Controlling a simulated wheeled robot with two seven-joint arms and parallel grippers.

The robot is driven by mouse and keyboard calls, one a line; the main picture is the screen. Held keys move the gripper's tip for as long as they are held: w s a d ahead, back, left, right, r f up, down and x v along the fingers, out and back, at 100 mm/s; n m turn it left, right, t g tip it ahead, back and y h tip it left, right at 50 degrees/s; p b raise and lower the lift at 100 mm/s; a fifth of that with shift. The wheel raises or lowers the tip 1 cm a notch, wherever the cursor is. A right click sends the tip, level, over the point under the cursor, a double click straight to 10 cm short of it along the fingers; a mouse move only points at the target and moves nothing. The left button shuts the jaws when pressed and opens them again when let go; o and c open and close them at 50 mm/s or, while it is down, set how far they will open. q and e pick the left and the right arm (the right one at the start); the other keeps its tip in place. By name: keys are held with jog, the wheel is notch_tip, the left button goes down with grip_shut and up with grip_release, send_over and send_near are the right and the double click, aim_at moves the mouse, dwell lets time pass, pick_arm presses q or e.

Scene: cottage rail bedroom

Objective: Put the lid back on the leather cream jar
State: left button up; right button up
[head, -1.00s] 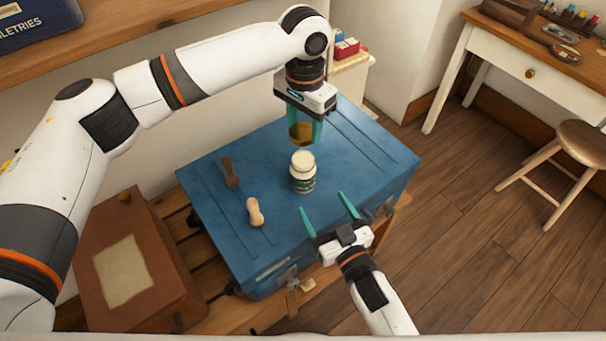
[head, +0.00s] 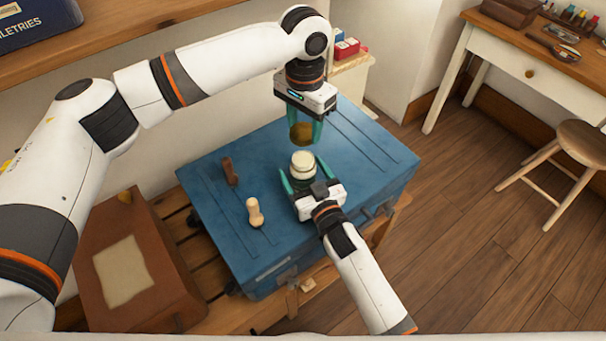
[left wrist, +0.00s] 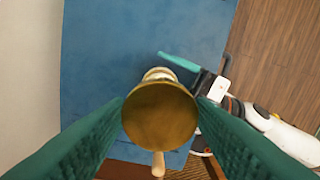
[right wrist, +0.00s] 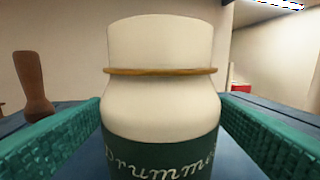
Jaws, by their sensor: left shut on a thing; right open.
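The leather cream jar (head: 302,166) stands upright on the blue trunk. In the right wrist view the jar (right wrist: 160,95) is cream-white with a thin tan ring at its neck and a dark green label. My left gripper (head: 302,133) is shut on the round brown-gold lid (head: 301,134), held above and just behind the jar. In the left wrist view the lid (left wrist: 160,117) covers part of the jar (left wrist: 160,74). My right gripper (head: 304,176) is open, low, with its fingers on either side of the jar; a gap shows between each finger and the jar in the right wrist view.
The blue trunk (head: 350,170) also holds a dark brown wooden tool (head: 230,171) and a pale wooden one (head: 254,212), both left of the jar. A brown case (head: 165,265) lies left of the trunk. The trunk's right side is clear.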

jog(key=shift+c, duration=0.4)
jog(key=c, duration=1.4)
pick_arm(q)
send_over(304, 157)
jog(key=shift+f, duration=2.5)
jog(key=shift+f, duration=0.9)
jog(key=shift+f, duration=0.5)
